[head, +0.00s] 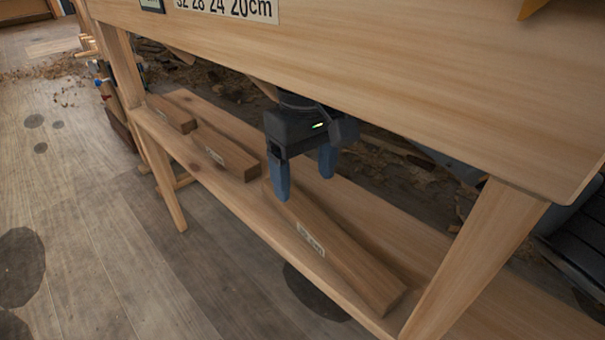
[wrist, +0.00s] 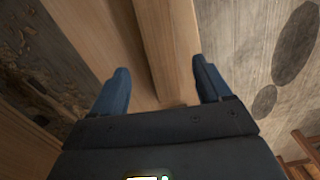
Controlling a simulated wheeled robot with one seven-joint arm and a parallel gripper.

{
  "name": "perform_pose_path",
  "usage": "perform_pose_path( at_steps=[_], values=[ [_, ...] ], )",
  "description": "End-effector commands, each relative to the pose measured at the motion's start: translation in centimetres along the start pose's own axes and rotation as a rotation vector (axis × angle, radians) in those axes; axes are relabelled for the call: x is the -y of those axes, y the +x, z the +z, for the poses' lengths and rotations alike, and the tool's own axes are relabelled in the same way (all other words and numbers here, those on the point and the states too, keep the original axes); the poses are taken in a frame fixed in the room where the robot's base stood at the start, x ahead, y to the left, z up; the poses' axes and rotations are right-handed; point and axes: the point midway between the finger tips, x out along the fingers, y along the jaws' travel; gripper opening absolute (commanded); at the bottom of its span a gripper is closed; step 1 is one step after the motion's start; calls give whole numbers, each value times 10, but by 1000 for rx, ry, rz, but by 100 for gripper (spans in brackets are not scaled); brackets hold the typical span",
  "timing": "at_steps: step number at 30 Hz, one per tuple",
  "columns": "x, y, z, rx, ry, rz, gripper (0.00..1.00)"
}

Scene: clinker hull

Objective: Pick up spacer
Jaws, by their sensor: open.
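Three wooden spacers of differing length lie on the low shelf. The longest (head: 350,262) is nearest, with a pale label too small to read. A middle-length spacer (head: 236,162) and the shortest spacer (head: 171,114) lie farther left along the shelf. My gripper (head: 304,184) is open with blue fingers, pointing down over the far end of the longest spacer and hiding part of it. In the wrist view, a wooden bar (wrist: 167,40), apparently that spacer, runs between the open fingers (wrist: 160,80). I see no finger clearly touching it.
The low shelf (head: 375,215) runs under a thick upper board (head: 400,75) with a length scale. A slanted leg (head: 475,255) stands at right and others at left. Wood shavings (head: 60,70) lie behind. The plank floor (head: 90,230) at left is open.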

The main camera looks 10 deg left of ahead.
Motion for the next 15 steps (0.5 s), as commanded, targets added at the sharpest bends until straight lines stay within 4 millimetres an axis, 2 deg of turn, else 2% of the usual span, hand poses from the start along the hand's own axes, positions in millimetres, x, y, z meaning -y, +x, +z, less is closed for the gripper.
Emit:
perform_pose_path(
  at_steps=[8,11,15],
  values=[
    [0,2,0,-1,1,-1,78],
    [0,9,0,-2,1,-2,78],
    [0,28,0,0,1,-2,78]
  ],
)
